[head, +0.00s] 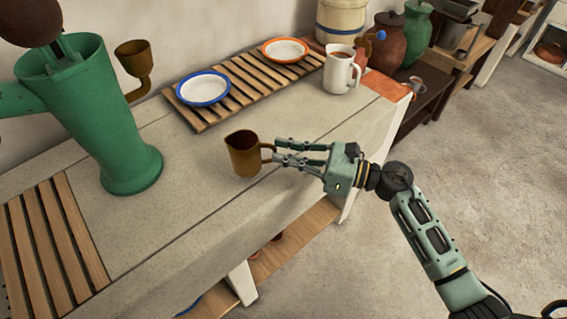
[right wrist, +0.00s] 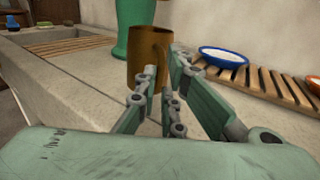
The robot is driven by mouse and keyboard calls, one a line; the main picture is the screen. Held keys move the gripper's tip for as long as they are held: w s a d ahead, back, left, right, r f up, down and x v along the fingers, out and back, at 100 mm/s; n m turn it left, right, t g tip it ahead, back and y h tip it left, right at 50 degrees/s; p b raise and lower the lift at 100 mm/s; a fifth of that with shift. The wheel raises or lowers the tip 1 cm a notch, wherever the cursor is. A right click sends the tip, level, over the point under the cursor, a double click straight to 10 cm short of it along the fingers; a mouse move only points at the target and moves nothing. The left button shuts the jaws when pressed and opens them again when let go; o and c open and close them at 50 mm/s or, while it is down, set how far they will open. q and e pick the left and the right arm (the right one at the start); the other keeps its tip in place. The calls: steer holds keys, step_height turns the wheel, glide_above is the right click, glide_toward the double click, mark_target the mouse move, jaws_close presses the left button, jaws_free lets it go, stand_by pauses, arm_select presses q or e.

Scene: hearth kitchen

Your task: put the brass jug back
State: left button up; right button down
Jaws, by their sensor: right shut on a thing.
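The brass jug (head: 244,155) is upright on or just above the stone counter (head: 200,225), near its front edge; I cannot tell whether its base touches. Its handle points right, towards my right gripper (head: 276,153). The right gripper is shut on the jug's handle, its fingers reaching in from the right. In the right wrist view the jug (right wrist: 147,55) stands straight ahead beyond the fingers (right wrist: 160,95), which hide part of its handle side. My left gripper is in neither view.
A green pump (head: 95,110) with a brass spout cup stands left. A slatted rack (head: 240,85) holds a blue-rimmed plate (head: 204,88) and an orange-rimmed plate (head: 286,50). A white pitcher (head: 340,72) stands at the rack's right. Counter around the jug is clear.

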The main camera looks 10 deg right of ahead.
steer(key=shift+a+f, duration=0.15)
steer(key=shift+a, duration=0.05)
step_height(320, 180, down, 4)
steer(key=shift+r, duration=0.1)
steer(key=c, duration=1.9)
jaws_free()
steer(key=shift+o, duration=0.2)
